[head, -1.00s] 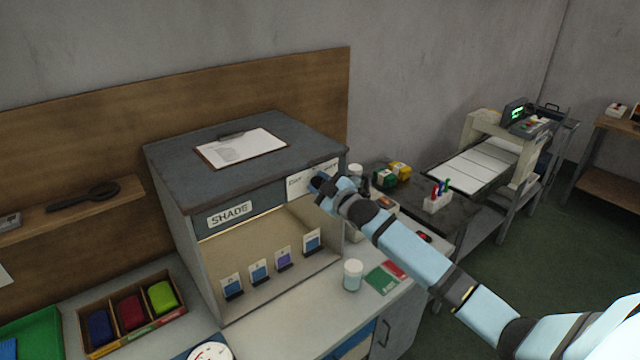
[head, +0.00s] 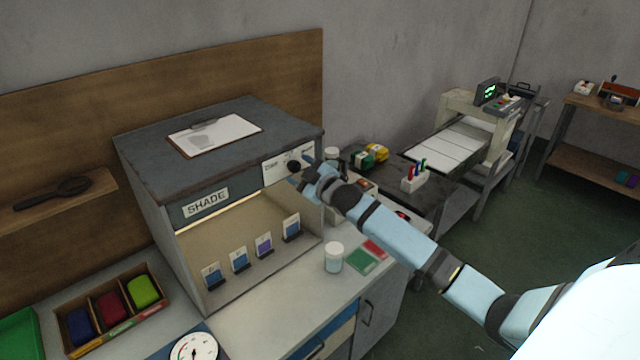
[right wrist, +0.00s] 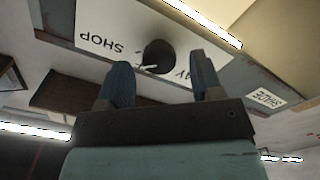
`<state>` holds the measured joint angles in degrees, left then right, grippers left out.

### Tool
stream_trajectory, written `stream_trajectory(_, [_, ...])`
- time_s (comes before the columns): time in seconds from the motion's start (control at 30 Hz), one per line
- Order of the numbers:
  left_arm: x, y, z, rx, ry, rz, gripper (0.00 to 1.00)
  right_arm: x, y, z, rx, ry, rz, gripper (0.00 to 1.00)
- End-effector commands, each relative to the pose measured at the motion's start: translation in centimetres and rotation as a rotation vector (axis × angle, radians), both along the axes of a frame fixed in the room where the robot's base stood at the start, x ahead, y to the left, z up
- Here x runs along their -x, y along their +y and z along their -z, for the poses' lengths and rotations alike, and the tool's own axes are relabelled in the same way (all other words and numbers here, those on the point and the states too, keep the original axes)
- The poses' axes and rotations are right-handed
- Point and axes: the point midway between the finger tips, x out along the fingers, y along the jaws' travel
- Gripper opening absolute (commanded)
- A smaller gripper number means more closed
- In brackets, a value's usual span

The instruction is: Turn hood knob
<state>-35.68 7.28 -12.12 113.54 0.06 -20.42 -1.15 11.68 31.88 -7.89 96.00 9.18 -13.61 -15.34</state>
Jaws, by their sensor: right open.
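The hood (head: 150,160) is a grey box marked SHADE with a lit, open front. Its black round knob (head: 294,166) sits on a white label panel at the upper right of the front. In the right wrist view the knob (right wrist: 159,56) has a small white pointer mark and sits between printed words, one reading SHOP, the other partly covered. My right gripper (head: 304,172) is open just in front of the knob. In the right wrist view its two dark fingers (right wrist: 161,80) are spread, with the knob beyond their tips, seemingly untouched. My left gripper is not in view.
A clipboard (head: 215,133) lies on the hood's top. Several small cards stand inside it. A white-lidded jar (head: 333,257) and red and green cards (head: 366,256) are on the counter below my right arm.

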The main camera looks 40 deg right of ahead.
Motion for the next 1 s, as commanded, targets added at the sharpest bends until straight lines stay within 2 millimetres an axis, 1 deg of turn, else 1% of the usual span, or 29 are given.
stream_trajectory(0.03, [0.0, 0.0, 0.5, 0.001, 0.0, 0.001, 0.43, 1.1, -0.1, 0.3, 0.003, 0.0, -0.001, 0.6])
stream_trajectory(0.1, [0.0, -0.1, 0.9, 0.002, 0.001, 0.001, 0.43, 2.8, -0.2, 0.5, 0.002, 0.003, 0.0, 0.6])
stream_trajectory(0.3, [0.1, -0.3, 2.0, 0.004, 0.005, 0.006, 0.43, 7.4, -0.6, 0.4, 0.001, 0.003, 0.0, 0.6])
stream_trajectory(0.4, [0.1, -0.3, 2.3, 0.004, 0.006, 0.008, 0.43, 9.2, -0.7, 0.3, 0.0, 0.001, 0.0, 0.6])
stream_trajectory(0.5, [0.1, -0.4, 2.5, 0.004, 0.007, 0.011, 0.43, 10.5, -0.8, 0.2, 0.0, 0.001, 0.0, 0.6])
stream_trajectory(0.6, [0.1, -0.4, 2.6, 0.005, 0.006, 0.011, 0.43, 11.4, -0.9, 0.1, 0.0, 0.001, 0.001, 0.6])
stream_trajectory(0.7, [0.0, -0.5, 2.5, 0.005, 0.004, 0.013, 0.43, 11.8, -1.0, 0.1, 0.0, 0.001, 0.001, 0.6])
stream_trajectory(1.0, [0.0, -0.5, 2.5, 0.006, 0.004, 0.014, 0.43, 11.8, -1.0, 0.0, -0.001, 0.001, 0.001, 0.6])
